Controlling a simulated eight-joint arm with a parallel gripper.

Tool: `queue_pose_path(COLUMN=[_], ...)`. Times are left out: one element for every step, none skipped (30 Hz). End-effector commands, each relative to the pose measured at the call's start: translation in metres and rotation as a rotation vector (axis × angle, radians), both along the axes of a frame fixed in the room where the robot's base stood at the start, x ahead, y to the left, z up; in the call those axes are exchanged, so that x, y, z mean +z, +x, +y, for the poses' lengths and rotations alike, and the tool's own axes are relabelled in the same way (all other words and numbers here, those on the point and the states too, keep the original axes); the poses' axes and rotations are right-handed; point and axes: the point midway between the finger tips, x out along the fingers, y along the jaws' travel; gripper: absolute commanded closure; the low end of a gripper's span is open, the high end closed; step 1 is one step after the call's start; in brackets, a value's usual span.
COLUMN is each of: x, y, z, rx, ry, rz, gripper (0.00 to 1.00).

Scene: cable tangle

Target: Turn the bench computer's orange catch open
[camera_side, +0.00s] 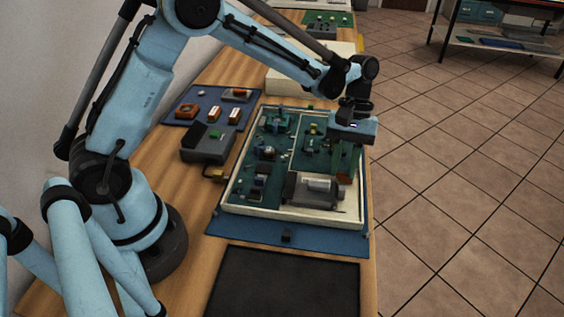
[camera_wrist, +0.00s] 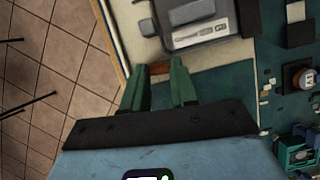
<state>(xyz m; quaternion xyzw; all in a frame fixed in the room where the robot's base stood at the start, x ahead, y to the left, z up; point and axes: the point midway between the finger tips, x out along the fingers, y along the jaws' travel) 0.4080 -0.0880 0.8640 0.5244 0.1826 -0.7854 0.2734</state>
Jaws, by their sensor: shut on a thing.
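The bench computer is an open white-walled case (camera_side: 290,215) with green circuit boards inside. The orange catch (camera_side: 344,179) is small and brownish-orange, at the case's right side beside a grey metal unit (camera_side: 312,191). In the wrist view the catch (camera_wrist: 159,69) shows partly between my two green fingertips. My gripper (camera_side: 344,168) reaches down over the case's right edge. In the wrist view my gripper (camera_wrist: 160,72) is shut on the catch, one finger on each side. The fingers hide part of the catch, so its exact angle cannot be told.
The case stands on a blue mat (camera_side: 290,238). A black mat (camera_side: 285,283) lies in front. A grey box (camera_side: 207,143) and a blue mat with orange parts (camera_side: 187,108) lie to the left. The bench edge and tiled floor (camera_side: 470,200) are close on the right.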

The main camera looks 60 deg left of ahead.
Motion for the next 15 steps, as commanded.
queue_pose_path(x=[-0.0002,-0.0002,-0.0002,-0.0002,-0.0002,-0.0002,-0.0002,-0.0002,-0.0002,-0.0003,-0.0003,-0.0003,-0.0002,-0.0002,-0.0002], y=[0.0009,0.0009,0.0010,0.0010,0.0010,0.0010,0.0010,0.0010,0.0010,0.0009,0.0009,0.0008,0.0007,0.0006,0.0006], z=[0.0003,0.0003,0.0004,0.0004,0.0004,0.0004,0.0004,0.0004,0.0004,0.0004,0.0004,0.0004,0.0003,0.0003,0.0003], rx=[0.002,0.002,0.002,0.001,0.001,0.001,0.001,0.001,0.001,0.000,-0.001,-0.001,-0.001,-0.001,-0.001], ry=[0.001,0.001,0.001,0.000,0.000,0.000,0.000,0.000,0.001,0.001,0.001,0.001,0.001,0.000,0.001], rz=[-0.003,-0.003,-0.003,-0.003,-0.003,-0.003,-0.003,-0.003,-0.004,-0.003,-0.003,-0.003,-0.003,-0.002,-0.002], gripper=[1.00,1.00,1.00,1.00,1.00,1.00,1.00,1.00,0.66,0.62,0.57,0.51,0.47,0.47,0.47])
